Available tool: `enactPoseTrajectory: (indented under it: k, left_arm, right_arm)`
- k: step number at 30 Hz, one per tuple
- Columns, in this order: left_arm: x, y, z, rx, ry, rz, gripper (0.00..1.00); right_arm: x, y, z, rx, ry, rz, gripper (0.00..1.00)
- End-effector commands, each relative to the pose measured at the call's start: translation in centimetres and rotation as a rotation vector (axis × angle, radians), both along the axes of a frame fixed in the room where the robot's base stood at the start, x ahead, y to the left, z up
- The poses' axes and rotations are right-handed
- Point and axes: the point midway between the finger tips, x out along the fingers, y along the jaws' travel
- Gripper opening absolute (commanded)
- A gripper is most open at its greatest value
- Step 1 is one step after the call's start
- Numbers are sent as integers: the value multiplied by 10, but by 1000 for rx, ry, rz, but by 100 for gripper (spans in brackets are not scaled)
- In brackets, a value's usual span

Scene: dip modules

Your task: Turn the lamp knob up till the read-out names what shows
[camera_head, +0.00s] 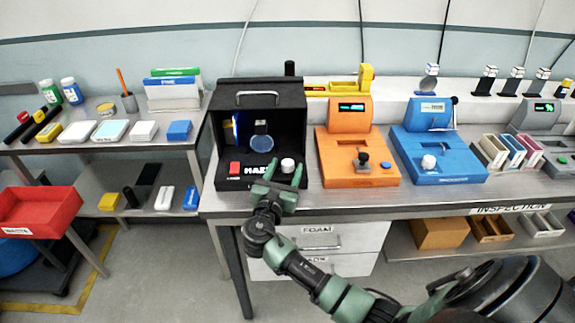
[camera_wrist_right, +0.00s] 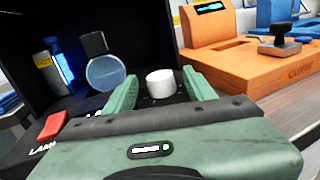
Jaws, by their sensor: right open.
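A black open-fronted box (camera_head: 231,103) stands on the bench, with a carrying handle on top. Inside it hang a round bluish disc (camera_head: 262,144) and a blue-lit strip (camera_wrist_right: 62,66). On its front ledge are a red switch (camera_head: 234,168), white lettering (camera_head: 258,170) that I cannot read surely, and a white round knob (camera_head: 287,165). The knob also shows in the wrist view (camera_wrist_right: 160,83). My right gripper (camera_head: 284,173) is open, its green fingers on either side of the knob with gaps visible. Its body hides part of the ledge in the wrist view. My left gripper is not in view.
Close right of the box stand an orange device (camera_head: 350,110) with a dark lever knob (camera_head: 362,160) and a blue device (camera_head: 430,115). A side shelf with bottles and blocks, and a red bin (camera_head: 38,208), are at the left. Drawers (camera_head: 320,240) sit below the bench.

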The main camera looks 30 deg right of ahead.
Motion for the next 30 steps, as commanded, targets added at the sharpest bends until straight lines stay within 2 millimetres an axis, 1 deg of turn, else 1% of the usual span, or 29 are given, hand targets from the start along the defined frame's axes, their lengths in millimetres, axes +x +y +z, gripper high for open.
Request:
enactPoseTrajectory:
  k: [1, 6, 10, 14, 30]
  left_arm:
    - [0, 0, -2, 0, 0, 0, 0]
    - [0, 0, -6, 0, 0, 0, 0]
    - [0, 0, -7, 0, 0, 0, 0]
    - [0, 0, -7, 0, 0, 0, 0]
    - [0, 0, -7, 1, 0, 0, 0]
  right_arm:
    - [-7, 8, -3, 3, 0, 3, 55]
    - [-25, 29, -2, 3, 0, 2, 55]
    - [-34, 38, -1, 3, 0, 1, 55]
    - [-37, 42, 0, 1, -1, 0, 55]
    - [-37, 41, 0, 1, 0, 0, 55]
